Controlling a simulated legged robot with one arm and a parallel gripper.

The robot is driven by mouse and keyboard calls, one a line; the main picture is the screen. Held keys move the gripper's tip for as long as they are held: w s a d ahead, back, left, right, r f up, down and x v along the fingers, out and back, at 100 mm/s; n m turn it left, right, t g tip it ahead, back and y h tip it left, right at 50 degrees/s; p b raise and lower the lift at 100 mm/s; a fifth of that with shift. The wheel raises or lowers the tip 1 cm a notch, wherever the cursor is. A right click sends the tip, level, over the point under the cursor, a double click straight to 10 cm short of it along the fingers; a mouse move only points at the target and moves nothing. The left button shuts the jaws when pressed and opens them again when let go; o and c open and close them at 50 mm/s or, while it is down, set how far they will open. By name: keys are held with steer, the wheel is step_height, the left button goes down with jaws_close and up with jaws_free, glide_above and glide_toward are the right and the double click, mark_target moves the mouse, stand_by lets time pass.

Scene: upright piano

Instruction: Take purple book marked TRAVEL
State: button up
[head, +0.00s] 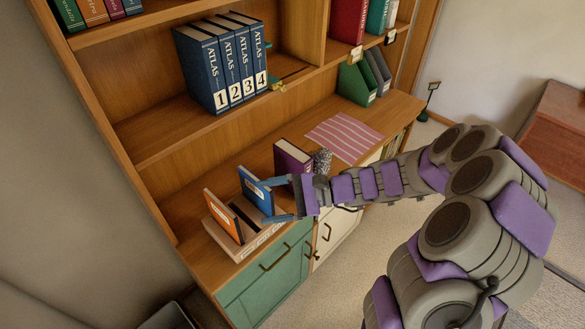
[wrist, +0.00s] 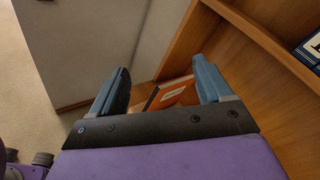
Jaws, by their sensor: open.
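A dark purple book (head: 292,158) stands on the desk top in the head view, behind my gripper; I cannot read any TRAVEL label on it. A small purple-spined book (head: 113,7) also stands on the top left shelf, its lettering too small to read. My gripper (head: 274,198) is open and empty, over the desk beside a blue book (head: 254,188). In the wrist view my gripper (wrist: 160,76) has its two fingers apart, with an orange book (wrist: 174,94) showing beyond them. The purple book is not in the wrist view.
An orange book (head: 222,216) and the blue book stand in a wooden holder (head: 238,249) at the desk's left. A dark textured object (head: 322,161) is beside the purple book. A striped pink mat (head: 345,138) lies to the right.

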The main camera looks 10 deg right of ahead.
steer(key=w+d+f+m+t+p, duration=0.1)
steer(key=w+d+f+m+t, duration=0.4)
steer(key=w+d+m+t, duration=0.3)
steer(key=m+t+h+p, duration=0.2)
steer(key=m+t+h, duration=0.35)
steer(key=m, duration=0.25)
glide_toward(309, 169)
steer(key=b+x, duration=0.3)
steer(key=x, duration=0.8)
steer(key=b+x, duration=0.1)
steer(key=x, duration=0.2)
steer(key=shift+a+f+b, duration=0.1)
steer(key=shift+f+b, duration=0.2)
steer(key=shift+w+a+r, duration=0.15)
steer(key=shift+w+a, duration=0.15)
steer(key=shift+w, duration=0.05)
jaws_close()
